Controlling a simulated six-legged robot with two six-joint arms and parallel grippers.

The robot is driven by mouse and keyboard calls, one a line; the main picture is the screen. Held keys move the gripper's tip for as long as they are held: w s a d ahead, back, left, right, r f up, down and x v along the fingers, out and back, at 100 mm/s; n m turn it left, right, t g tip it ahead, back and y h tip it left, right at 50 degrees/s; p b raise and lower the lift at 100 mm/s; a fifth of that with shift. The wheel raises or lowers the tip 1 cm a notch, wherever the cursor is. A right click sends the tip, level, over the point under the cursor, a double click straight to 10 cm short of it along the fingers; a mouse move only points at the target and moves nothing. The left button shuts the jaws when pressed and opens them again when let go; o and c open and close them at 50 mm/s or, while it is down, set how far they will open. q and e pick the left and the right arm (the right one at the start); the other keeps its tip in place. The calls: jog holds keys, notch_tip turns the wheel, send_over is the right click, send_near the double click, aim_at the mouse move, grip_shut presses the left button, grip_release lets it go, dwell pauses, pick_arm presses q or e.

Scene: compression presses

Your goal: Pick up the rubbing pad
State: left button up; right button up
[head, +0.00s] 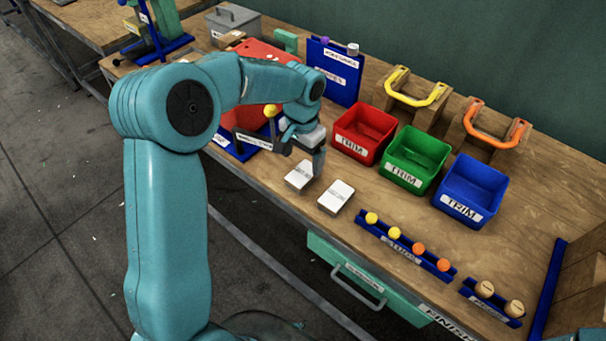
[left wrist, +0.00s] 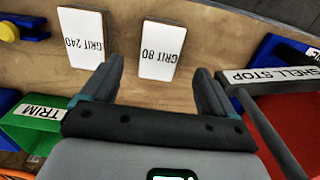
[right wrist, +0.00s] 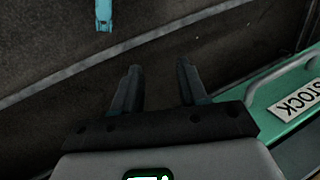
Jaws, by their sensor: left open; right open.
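Two white rubbing pads lie flat on the wooden bench. The one marked GRIT 80 (head: 300,175) is nearer my left gripper, and the GRIT 240 pad (head: 336,197) lies to its right. In the left wrist view the GRIT 80 pad (left wrist: 162,50) appears beyond and between the fingertips, and the GRIT 240 pad (left wrist: 84,38) is left of it. My left gripper (head: 298,152) is open and empty, above the bench close to the GRIT 80 pad. My right gripper (right wrist: 158,68) is open and empty over the floor, beside a green drawer front.
Red (head: 364,133), green (head: 415,160) and blue (head: 471,188) TRIM bins stand behind the pads. A blue rack (head: 405,245) of yellow and orange knobs lies to the right. A red part with a SHELL STOP bar (left wrist: 270,82) is close to the left gripper.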

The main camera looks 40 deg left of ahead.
aim_at(303, 173)
pick_arm(q)
jog(key=shift+s+d+f, duration=0.1)
jog(key=shift+f, duration=0.45)
notch_tip(303, 173, down, 5)
jog(key=shift+r+p, duration=0.1)
jog(key=shift+p, duration=0.45)
jog(key=c, duration=1.1)
